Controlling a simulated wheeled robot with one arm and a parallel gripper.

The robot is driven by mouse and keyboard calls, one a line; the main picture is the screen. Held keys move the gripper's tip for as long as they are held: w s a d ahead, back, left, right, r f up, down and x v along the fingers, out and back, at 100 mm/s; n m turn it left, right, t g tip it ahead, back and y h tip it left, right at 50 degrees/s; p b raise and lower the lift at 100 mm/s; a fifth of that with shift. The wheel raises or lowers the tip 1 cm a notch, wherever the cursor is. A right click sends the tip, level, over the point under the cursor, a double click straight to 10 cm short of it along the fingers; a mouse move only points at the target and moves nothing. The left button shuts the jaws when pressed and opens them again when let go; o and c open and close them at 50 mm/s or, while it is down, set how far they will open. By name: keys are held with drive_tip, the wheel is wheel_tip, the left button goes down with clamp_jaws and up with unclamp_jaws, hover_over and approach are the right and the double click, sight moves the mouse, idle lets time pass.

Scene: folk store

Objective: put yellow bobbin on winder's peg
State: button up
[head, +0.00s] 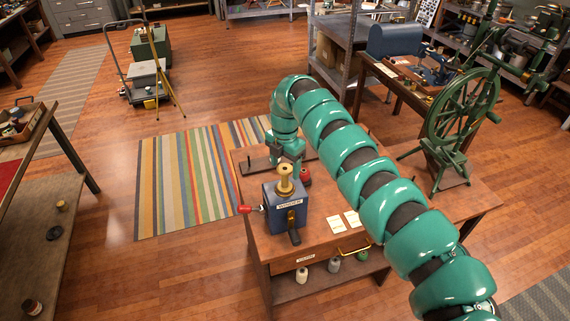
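The winder (285,215) is a dark blue box labelled WINDER, with a red-handled crank on its left side, near the front left of the wooden table. The yellow bobbin (285,179) stands upright at the top of the winder. Its lower end meets the winder top in the picture, but the peg is hidden, so I cannot tell how it is seated. My gripper (287,158) points down just above and behind the bobbin. The fingertips are small and partly hidden; I cannot tell whether they grip the bobbin.
A dark red bobbin (305,177) stands behind the winder, near a dark wooden rack (258,166) with pegs. White cards (343,222) lie to the right. Several spools rest on the lower shelf. A green spinning wheel (462,115) stands at the right.

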wheel_tip(320, 180, up, 18)
drive_tip(key=shift+f, duration=0.25)
idle(0.6)
idle(0.5)
